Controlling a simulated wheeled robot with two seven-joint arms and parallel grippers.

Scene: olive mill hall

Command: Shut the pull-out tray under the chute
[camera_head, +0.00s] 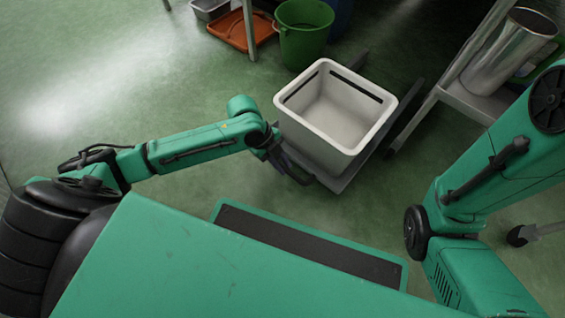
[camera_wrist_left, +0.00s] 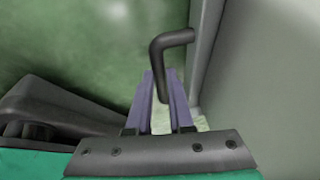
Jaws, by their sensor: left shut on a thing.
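The pull-out tray (camera_head: 346,180) is a low grey platform on the floor, with a square white bin (camera_head: 312,143) standing on it. My left gripper (camera_head: 284,166) reaches in from the left at the tray's near left edge. It is shut on the tray's dark bar handle (camera_head: 300,179). In the left wrist view, the bent dark handle (camera_wrist_left: 172,38) runs down towards the purple fingers (camera_wrist_left: 160,100); the exact contact is hard to see. The bin's pale wall (camera_wrist_left: 265,75) fills the right side there. I cannot clearly make out the chute. My right gripper is out of view.
A green bucket (camera_head: 303,45) and an orange tray (camera_head: 232,32) are behind the bin. A metal frame (camera_head: 440,92) with a shiny metal cylinder (camera_head: 508,52) stands at the right. Green floor (camera_head: 120,60) is clear at the left.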

